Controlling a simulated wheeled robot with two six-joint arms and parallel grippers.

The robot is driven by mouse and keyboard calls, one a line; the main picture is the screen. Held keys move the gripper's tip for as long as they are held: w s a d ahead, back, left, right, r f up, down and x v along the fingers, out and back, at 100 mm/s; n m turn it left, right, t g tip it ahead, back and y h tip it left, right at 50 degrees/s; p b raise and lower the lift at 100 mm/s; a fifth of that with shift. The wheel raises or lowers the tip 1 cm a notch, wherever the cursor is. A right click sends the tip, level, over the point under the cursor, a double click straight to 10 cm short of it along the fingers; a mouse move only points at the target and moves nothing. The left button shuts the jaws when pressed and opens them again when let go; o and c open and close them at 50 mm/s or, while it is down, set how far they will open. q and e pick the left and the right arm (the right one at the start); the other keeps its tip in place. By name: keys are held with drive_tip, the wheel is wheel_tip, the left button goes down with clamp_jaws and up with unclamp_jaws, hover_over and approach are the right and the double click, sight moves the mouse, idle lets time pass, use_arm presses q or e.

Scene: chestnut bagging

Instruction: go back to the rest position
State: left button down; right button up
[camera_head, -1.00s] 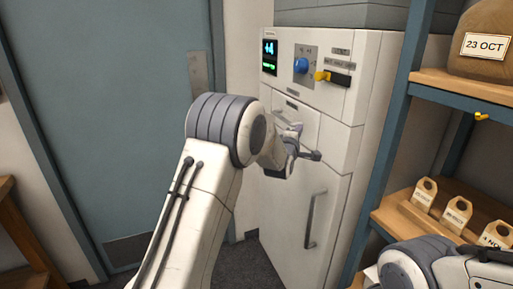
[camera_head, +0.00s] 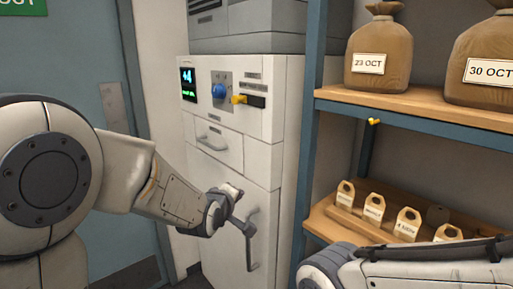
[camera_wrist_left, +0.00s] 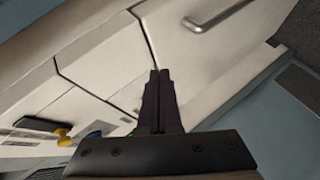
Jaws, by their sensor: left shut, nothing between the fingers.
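My left gripper (camera_head: 245,226) is shut and empty in front of the lower door of the white cabinet (camera_head: 272,150). In the left wrist view its two dark fingers (camera_wrist_left: 158,76) lie together with nothing between them, with the cabinet front behind. I cannot tell whether it touches the door; the bar handle (camera_head: 253,240) stands beside the fingertips. My left arm crosses the left side of the head view. My right arm shows at the lower right, but its gripper is out of view.
The cabinet has a drawer handle (camera_head: 212,144), a blue knob (camera_head: 219,91) and a yellow lever (camera_head: 239,99). A shelf unit (camera_head: 420,110) at the right holds dated sacks (camera_head: 378,55) above and a tray of small tagged bags (camera_head: 374,208) below. A blue-grey door (camera_head: 88,60) stands at the left.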

use_arm(q)
drive_tip(key=s+d+f+m+g+p, duration=0.2)
drive_tip(key=s+d+m+g, duration=0.4)
drive_tip(key=s, duration=0.5)
drive_tip(key=s+a+m+g+y+p, duration=0.1)
drive_tip(key=s+m+g, duration=0.6)
drive_tip(key=s, duration=1.7)
drive_tip(key=a+f+m+p, duration=0.1)
drive_tip(key=m+p, duration=0.1)
drive_tip(key=m, duration=0.3)
drive_tip(key=shift+s+a+m+y, duration=0.25)
drive_tip(key=shift+s+m+y, duration=0.05)
drive_tip(key=shift+s, duration=0.05)
use_arm(e)
wheel_tip(320, 180, up, 6)
